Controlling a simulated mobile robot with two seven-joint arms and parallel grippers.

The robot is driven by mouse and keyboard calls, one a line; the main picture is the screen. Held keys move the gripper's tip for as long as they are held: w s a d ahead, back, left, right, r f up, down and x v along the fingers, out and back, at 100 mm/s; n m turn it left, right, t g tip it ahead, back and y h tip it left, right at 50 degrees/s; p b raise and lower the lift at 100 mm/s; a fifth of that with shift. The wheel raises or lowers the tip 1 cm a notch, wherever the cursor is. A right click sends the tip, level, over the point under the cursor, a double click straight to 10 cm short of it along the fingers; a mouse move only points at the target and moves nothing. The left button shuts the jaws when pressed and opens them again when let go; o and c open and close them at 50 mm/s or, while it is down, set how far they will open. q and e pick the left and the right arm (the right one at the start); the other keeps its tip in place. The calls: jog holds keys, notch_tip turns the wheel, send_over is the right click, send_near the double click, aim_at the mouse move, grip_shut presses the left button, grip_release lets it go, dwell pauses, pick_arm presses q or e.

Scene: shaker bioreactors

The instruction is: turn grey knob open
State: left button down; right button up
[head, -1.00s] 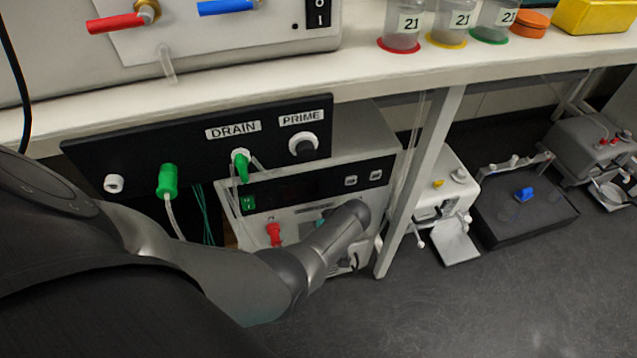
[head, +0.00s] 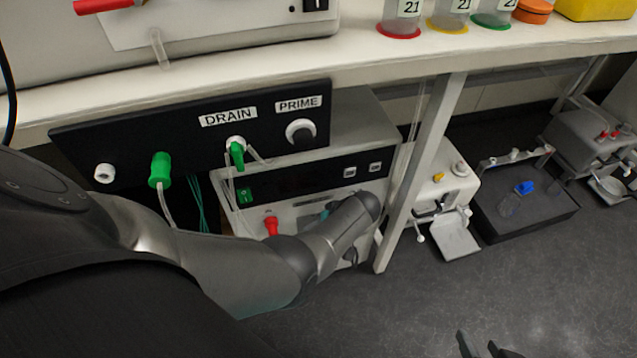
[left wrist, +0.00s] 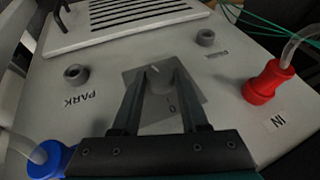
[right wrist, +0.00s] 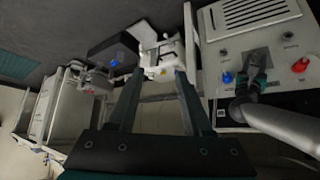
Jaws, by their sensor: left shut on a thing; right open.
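The grey knob (left wrist: 160,78) sits on a darker grey square plate on the pale device panel, with a "0" mark beside it. My left gripper (left wrist: 163,77) is shut on this knob, one finger on each side. In the head view my left arm hides the knob and most of that gripper. The right wrist view shows my left gripper (right wrist: 257,62) reaching down to the panel. My right gripper (head: 482,345) is open and empty, at the bottom edge of the head view, over the floor. Its fingers (right wrist: 153,85) are spread wide in the right wrist view.
A red connector (left wrist: 268,82) marked "IN" and a blue connector (left wrist: 50,158) with tubes flank the knob. Grey posts stand near "PARK" (left wrist: 76,74) and at upper right. A bench leg (head: 420,170) stands right of the device.

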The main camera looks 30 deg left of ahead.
pick_arm(q)
jog(key=shift+c, duration=2.2)
grip_release()
pick_arm(e)
jog(key=shift+d, duration=0.1)
pick_arm(q)
jog(key=p+v, duration=1.1)
jog(key=v, duration=0.4)
jog(key=shift+p, duration=0.3)
pick_arm(e)
jog(key=s+d+f+g+h, duration=0.1)
jog(key=s+d+f+g, duration=0.1)
jog(key=s+f, duration=0.3)
jog(key=s+d+f+g+h, duration=0.1)
jog(key=s+d+f+g, duration=0.2)
jog(key=f, duration=1)
jog(key=shift+s+d+f, duration=0.15)
jog(key=shift+s+d, duration=0.55)
jog(key=shift+s, duration=0.15)
